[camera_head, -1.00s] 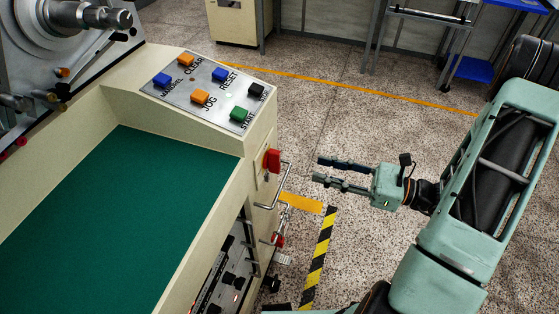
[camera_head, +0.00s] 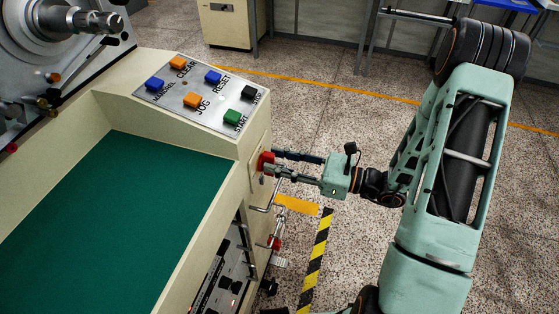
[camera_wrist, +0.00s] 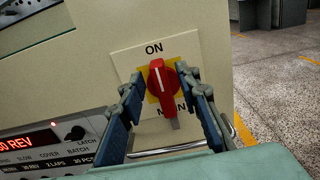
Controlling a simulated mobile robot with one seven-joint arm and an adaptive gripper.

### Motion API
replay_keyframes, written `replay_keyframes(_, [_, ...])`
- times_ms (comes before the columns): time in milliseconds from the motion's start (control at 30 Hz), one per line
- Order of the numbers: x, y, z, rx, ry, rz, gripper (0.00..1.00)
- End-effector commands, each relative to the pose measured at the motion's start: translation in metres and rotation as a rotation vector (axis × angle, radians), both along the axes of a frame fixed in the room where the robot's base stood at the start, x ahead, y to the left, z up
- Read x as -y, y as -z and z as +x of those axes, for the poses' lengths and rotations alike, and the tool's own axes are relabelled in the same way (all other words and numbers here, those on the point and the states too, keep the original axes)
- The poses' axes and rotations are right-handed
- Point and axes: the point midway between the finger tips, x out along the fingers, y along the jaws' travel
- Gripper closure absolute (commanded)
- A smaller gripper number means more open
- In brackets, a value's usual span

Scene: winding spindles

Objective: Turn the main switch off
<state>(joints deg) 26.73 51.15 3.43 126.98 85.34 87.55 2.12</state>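The main switch is a red rotary knob (camera_wrist: 162,78) on a yellow and white plate on the end face of the cream machine. Its white line points up to the word ON, and the lettering below it is partly covered. In the head view the red switch (camera_head: 263,162) is at the machine's right side. My gripper (camera_head: 273,163) reaches it from the right. In the wrist view its fingers (camera_wrist: 163,88) are apart, one on each side of the knob. I cannot tell whether they touch it.
A metal handle (camera_head: 263,207) sticks out below the switch. The sloped panel (camera_head: 217,92) with several coloured buttons lies above it, and a control unit with a red display (camera_wrist: 30,142) shows at lower left. Open floor lies to the right.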

Motion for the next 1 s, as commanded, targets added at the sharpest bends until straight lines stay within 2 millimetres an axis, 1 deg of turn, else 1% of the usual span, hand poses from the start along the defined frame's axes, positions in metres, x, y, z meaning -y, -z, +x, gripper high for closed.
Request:
replay_keyframes(67, [0.0002,0.0000,-0.0001,0.000,0.000,0.000,0.71])
replay_keyframes(333, [0.0005,0.0000,-0.0002,0.000,0.000,0.000,1.00])
replay_keyframes(567, [0.0006,0.0003,-0.0002,0.004,0.000,-0.001,1.00])
replay_keyframes(733, [0.0007,0.0014,-0.0010,0.037,0.000,-0.013,1.00])
replay_keyframes(867, [0.0004,0.0025,-0.0021,0.095,0.000,-0.036,1.00])
replay_keyframes(1000, [0.0001,0.0042,-0.0039,0.189,0.000,-0.071,1.00])
